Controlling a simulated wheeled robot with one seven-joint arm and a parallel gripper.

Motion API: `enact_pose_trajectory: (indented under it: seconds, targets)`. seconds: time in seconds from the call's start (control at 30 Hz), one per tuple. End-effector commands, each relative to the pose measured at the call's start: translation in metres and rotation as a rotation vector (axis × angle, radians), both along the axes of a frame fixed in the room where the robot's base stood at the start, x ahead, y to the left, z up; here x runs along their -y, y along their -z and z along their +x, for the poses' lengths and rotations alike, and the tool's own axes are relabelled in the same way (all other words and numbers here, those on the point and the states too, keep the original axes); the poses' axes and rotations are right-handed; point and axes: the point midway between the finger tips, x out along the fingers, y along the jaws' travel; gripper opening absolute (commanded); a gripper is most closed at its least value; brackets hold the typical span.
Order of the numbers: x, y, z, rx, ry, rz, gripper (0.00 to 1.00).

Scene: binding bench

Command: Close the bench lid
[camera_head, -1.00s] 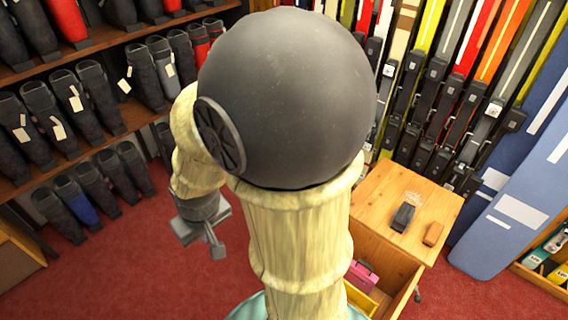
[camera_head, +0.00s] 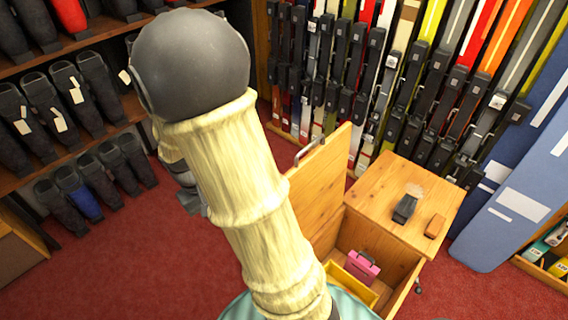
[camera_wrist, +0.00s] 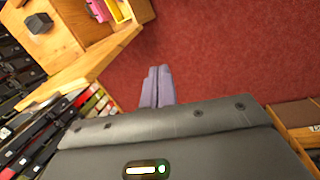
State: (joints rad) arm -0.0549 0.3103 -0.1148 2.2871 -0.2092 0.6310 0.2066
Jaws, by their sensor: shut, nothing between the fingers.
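The wooden bench (camera_head: 376,187) stands right of my arm in the head view. Its lid (camera_head: 322,188) is open, standing steeply raised at the left side of the open compartment, with a metal handle (camera_head: 309,150) near its upper edge. My gripper (camera_wrist: 157,88) is shut and empty in the wrist view, its two grey fingers together over the red floor. In the head view it is mostly hidden behind my arm, left of the lid and apart from it. The bench also shows at the upper left of the wrist view (camera_wrist: 78,25).
A pink case (camera_head: 361,267) and a yellow tray (camera_head: 345,281) are inside the bench. A dark tool (camera_head: 405,208) and a brown block (camera_head: 435,227) lie on its fixed top. Boot shelves stand left, ski racks behind. Red floor (camera_head: 150,265) between is clear.

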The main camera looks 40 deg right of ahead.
Motion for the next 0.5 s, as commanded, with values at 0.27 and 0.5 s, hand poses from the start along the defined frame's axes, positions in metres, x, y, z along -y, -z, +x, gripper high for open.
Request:
enact_pose_trajectory:
  seconds: [0.27,0.5]
  targets:
    - [0.056,0.037,0.032,-0.233,0.089,-0.252,0.00]
    - [0.106,0.058,0.057,-0.382,0.160,-0.551,0.00]
